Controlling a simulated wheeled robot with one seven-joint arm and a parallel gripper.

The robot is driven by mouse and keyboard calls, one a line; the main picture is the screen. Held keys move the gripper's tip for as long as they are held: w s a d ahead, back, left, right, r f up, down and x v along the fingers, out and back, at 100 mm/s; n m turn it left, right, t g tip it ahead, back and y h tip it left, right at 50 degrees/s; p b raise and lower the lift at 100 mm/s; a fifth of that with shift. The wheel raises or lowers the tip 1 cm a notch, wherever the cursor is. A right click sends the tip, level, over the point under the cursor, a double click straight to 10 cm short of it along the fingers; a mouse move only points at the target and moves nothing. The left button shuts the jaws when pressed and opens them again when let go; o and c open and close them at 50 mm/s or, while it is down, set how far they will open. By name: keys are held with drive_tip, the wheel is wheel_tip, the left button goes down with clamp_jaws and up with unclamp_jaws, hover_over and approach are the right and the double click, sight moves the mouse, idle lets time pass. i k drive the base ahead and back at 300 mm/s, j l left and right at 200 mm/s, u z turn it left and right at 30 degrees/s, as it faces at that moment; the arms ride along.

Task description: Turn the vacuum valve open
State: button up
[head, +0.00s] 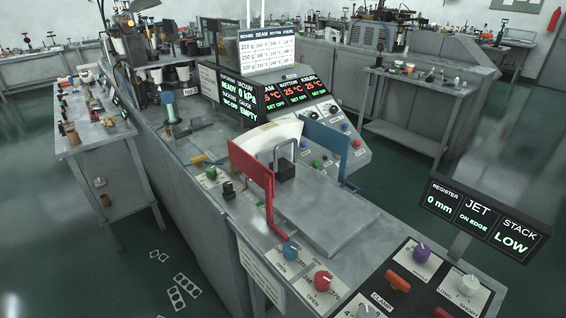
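A dark readout (238,95) at the back of the machine bench reads READY, VACUUM 0 kPa, VAC OFF and EMPTY. A blue knob (291,250) and a red knob (323,280) sit on white plates at the bench's front edge, with small OPEN lettering near them. A green knob (211,173) sits on a plate farther left. A yellow-handled lever (198,159) lies near it. I cannot tell which of these is the vacuum valve. My gripper is not in view.
Upright red (252,175) and blue (325,145) plates stand around a flat grey block (325,215) on the bench. A control panel (405,275) with a purple knob and a STACK LOW display (485,217) are at the right. A side table (85,130) stands left; floor beside it is mostly clear.

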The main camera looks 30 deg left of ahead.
sight(198, 160)
drive_tip(key=u, duration=1.35)
drive_tip(key=i+j+u, duration=0.1)
drive_tip(key=i, duration=0.3)
drive_tip(key=i+j, duration=0.3)
drive_tip(key=i, duration=0.15)
drive_tip(key=i+j+u, duration=0.15)
drive_tip(key=i, duration=0.25)
